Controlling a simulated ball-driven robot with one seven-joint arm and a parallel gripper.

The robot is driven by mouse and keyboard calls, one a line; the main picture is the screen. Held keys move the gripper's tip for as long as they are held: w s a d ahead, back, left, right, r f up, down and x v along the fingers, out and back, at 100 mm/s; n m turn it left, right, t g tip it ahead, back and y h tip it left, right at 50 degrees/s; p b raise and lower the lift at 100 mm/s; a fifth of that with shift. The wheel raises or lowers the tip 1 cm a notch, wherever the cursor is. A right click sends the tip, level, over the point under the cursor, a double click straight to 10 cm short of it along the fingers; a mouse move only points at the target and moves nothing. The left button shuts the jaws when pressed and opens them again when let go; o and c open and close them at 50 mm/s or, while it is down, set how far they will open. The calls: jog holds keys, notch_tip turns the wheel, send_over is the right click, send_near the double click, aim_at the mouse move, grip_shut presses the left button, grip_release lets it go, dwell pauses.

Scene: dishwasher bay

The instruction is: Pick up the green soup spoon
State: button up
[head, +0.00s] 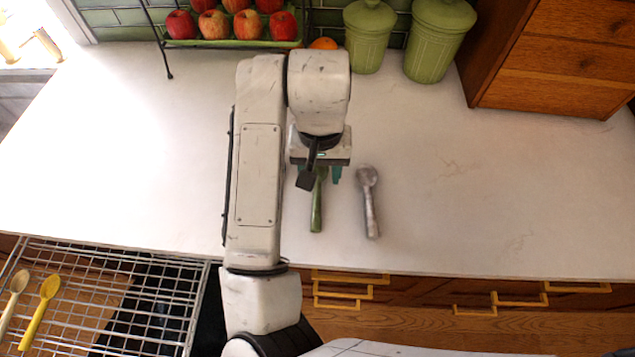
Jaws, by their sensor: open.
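The green soup spoon (317,208) lies on the white counter, its handle pointing toward the front edge. Its upper end is hidden under my gripper. My gripper (321,177) is over the spoon's upper part, with its fingers open and pointing down. One teal fingertip shows right of the spoon and a dark part shows on the left. I cannot tell how high the fingertips are above the counter or whether they touch the spoon.
A metal ice-cream scoop (369,203) lies close on the right. A dish rack (110,300) with a yellow spoon (40,313) and a pale spoon (13,300) is at lower left. Green canisters (440,40), an apple rack (235,43) and a wooden cabinet (550,60) line the back. The counter's right side is clear.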

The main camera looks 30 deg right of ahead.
aim_at(317, 193)
jog(key=shift+w+a+f, duration=0.1)
jog(key=shift+a+f, duration=0.05)
jog(key=shift+f, duration=1.5)
jog(key=shift+w+a+f, duration=0.1)
jog(key=shift+f, duration=1.55)
jog(key=shift+s, duration=0.1)
jog(key=shift+c, duration=0.2)
grip_shut()
